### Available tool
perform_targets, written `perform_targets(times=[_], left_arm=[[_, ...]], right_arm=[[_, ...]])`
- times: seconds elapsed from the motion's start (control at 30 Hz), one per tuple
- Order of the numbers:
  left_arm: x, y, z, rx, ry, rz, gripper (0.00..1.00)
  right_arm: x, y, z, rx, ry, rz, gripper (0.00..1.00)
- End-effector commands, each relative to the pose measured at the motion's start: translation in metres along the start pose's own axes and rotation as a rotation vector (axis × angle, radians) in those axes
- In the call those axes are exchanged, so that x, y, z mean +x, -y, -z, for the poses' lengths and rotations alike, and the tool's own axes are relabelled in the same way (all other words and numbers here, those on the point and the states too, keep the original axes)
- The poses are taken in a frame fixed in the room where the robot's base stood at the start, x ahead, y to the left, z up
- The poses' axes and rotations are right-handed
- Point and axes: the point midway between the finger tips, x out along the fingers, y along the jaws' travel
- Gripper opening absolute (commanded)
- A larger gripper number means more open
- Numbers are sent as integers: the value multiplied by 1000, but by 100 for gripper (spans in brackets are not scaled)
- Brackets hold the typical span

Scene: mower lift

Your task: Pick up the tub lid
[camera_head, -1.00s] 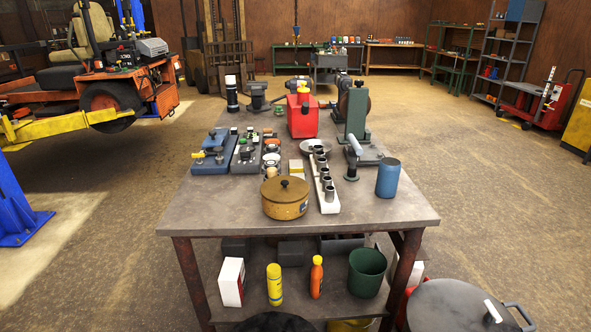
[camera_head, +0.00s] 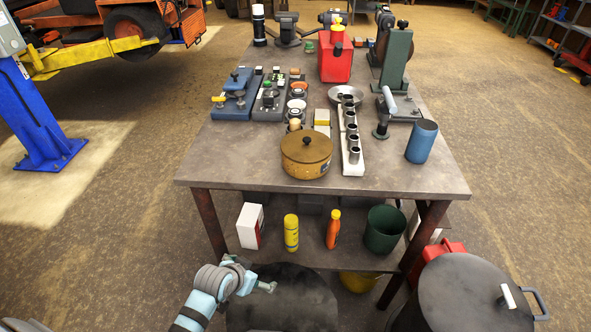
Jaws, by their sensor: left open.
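A round brown pot-like tub with a flat lid (camera_head: 306,146) and a dark knob stands near the front of the workbench. A large dark grey drum at the lower right also has a round lid (camera_head: 470,288), with a pale-topped handle on it. I cannot tell which of the two is the tub lid. Both lids sit in place. My left gripper (camera_head: 252,274) is low in front of the bench, over a dark round thing on the floor (camera_head: 290,302). It is open and empty, well away from both lids. My right gripper is out of view.
The workbench (camera_head: 235,170) holds a rail of metal cups (camera_head: 351,165), a blue cup (camera_head: 421,142), a red can (camera_head: 335,65) and blue vises. Its lower shelf holds bottles and a green bucket (camera_head: 384,228). The bench's front left corner is clear.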

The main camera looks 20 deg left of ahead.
Motion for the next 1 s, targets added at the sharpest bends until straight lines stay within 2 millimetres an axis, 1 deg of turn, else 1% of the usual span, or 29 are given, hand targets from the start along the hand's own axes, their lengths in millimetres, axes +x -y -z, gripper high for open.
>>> perform_targets(times=[0.03,0.07,0.1,0.13,0.17,0.2,0.23,0.3,0.33,0.4,0.47,0.7,0.8,0.97,1.0], left_arm=[[-22,6,64,34,-100,-8,100],[-36,8,100,59,-158,-16,100],[-58,9,144,96,-233,-26,100],[-75,10,174,125,-289,-32,100],[-93,10,201,154,-338,-36,100],[-115,9,232,190,-398,-40,100],[-131,9,250,216,-438,-41,100],[-159,7,281,263,-504,-43,100],[-167,6,289,277,-524,-44,100],[-175,4,301,297,-550,-44,100],[-170,3,308,301,-555,-45,100],[-120,-5,336,300,-554,-47,100],[-106,-6,344,300,-553,-45,100],[-91,-10,355,299,-554,-44,100],[-84,-12,360,300,-552,-46,100]], right_arm=[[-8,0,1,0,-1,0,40],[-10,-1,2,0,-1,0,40],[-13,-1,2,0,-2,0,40],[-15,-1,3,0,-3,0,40],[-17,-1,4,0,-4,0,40],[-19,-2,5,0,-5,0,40],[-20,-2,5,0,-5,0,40],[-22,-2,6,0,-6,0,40],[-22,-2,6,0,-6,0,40],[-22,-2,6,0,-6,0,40],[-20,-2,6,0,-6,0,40],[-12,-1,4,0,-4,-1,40],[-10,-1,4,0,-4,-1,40],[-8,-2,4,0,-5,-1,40],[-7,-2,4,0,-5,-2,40]])
